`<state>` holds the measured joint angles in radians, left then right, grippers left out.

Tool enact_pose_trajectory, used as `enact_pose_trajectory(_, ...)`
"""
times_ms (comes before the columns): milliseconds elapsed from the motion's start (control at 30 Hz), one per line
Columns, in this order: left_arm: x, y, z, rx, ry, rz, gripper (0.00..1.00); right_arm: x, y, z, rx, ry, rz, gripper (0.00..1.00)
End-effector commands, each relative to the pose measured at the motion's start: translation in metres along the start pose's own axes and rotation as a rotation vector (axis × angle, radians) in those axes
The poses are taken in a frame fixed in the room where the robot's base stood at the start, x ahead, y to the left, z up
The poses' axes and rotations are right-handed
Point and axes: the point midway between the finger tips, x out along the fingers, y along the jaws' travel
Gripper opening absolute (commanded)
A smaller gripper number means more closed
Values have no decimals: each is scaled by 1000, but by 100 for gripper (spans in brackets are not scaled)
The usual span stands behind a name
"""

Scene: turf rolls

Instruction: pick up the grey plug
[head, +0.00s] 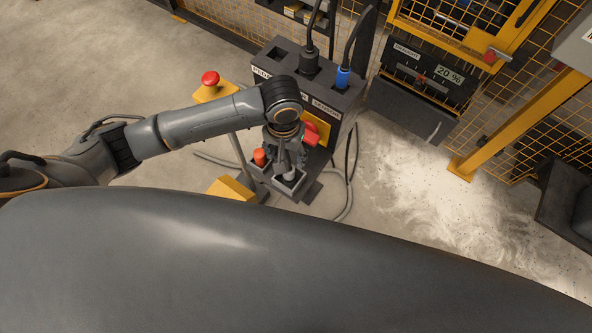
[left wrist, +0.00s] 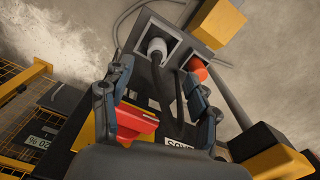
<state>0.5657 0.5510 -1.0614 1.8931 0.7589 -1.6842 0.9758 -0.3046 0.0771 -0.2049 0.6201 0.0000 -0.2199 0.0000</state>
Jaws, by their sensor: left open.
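The grey plug (head: 290,178) stands in a compartment of a small dark tray (head: 304,188) low on the front of the dark socket cabinet. In the left wrist view the grey plug (left wrist: 156,46) shows its pale round end, with a dark part running toward me. My left gripper (head: 288,163) points down just above the tray. In the left wrist view its fingers (left wrist: 157,75) are open, one on each side of the plug's line, with the plug's pale end beyond the fingertips. I cannot tell whether they touch it. My right gripper is not in view.
An orange plug (head: 260,157) stands in the neighbouring compartment, close to the fingers. A red handle (left wrist: 136,124) juts out near the left gripper. A black plug (head: 309,63) and a blue plug (head: 343,77) sit in the cabinet top. Cables lie on the floor.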

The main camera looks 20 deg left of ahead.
Motion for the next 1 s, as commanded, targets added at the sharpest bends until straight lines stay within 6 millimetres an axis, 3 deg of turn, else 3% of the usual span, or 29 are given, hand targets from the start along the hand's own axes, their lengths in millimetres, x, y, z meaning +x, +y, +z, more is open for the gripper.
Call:
enact_pose_trajectory(200, 41, 0, -1, -1, 0, 1, 60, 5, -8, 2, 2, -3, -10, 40)
enact_pose_trajectory(467, 60, 1, -3, 0, 1, 1, 60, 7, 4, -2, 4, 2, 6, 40)
enact_pose_trajectory(700, 96, 2, -8, 0, 1, 0, 60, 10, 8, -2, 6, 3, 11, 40)
enact_pose_trajectory(1000, 104, 2, -9, 1, 3, 1, 60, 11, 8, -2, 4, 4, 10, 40)
